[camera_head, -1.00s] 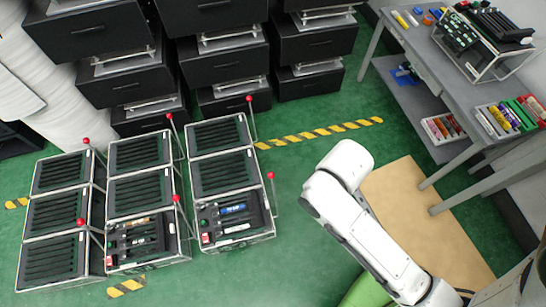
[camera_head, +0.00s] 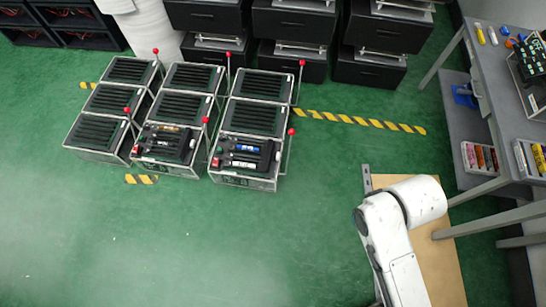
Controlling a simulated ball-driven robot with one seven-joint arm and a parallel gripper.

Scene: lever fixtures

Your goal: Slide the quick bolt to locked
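Box-like fixtures with metal frames stand in three columns on the green floor at the upper left. Several have upright levers with red ball knobs, such as the knob (camera_head: 291,131) at the right front. The right front fixture (camera_head: 246,160) carries a black panel with a blue-marked part and a small red piece. The middle front fixture (camera_head: 165,146) carries a similar panel with a red piece at its left. I cannot tell which part is the quick bolt or whether it is locked. My gripper is out of view; only white links of my arm show at lower right.
A grey workbench (camera_head: 498,60) with tools and trays stands at the right. Black drawer units (camera_head: 292,27) line the back. A tan board (camera_head: 432,250) lies beside my arm. The green floor (camera_head: 200,245) in front of the fixtures is clear.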

